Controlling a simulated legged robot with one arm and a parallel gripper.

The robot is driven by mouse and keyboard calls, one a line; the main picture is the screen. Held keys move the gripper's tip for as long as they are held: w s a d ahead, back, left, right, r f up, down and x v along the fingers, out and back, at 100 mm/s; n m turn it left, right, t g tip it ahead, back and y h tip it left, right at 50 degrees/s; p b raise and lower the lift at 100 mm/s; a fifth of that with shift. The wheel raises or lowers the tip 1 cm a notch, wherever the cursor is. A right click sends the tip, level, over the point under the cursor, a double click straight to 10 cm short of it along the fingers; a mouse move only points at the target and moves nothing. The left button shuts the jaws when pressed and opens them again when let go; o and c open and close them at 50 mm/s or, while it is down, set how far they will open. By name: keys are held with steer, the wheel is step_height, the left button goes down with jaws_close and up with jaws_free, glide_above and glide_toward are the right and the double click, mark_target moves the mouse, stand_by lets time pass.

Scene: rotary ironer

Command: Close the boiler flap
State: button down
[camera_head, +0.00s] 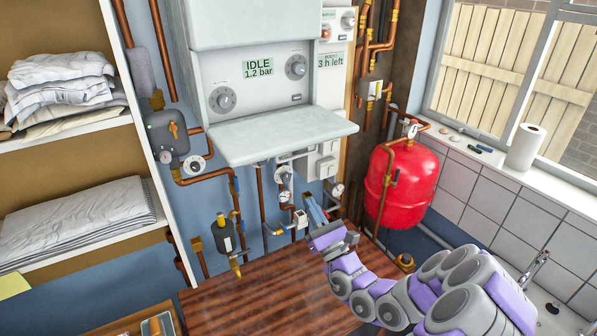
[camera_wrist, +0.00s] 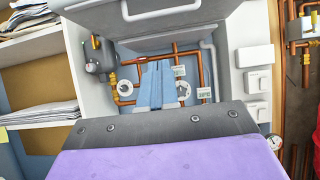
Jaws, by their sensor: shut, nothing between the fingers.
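The boiler flap (camera_head: 285,135) is a pale grey panel. It hangs open, sticking out roughly level from the lower front of the white boiler (camera_head: 255,80), below the control panel with the IDLE 1.2 bar display. My gripper (camera_head: 314,210) is below the flap and apart from it, above the wooden worktop and in front of the pipes. Its blue fingers are shut and empty. In the wrist view the shut fingers (camera_wrist: 157,85) point at the pipes and gauges, with a grey surface above them that looks like the flap's underside.
Copper pipes with valves and gauges (camera_head: 285,175) run beneath the boiler. A red tank (camera_head: 402,180) stands to the right. Shelves with folded linen (camera_head: 75,220) are at the left. The wooden worktop (camera_head: 250,295) is mostly clear below.

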steer(key=w+a+r, duration=0.4)
steer(key=w+r, duration=0.1)
steer(key=r, duration=0.2)
steer(key=shift+w+r, duration=0.2)
steer(key=shift+w, duration=0.1)
steer(key=shift+p, duration=0.3)
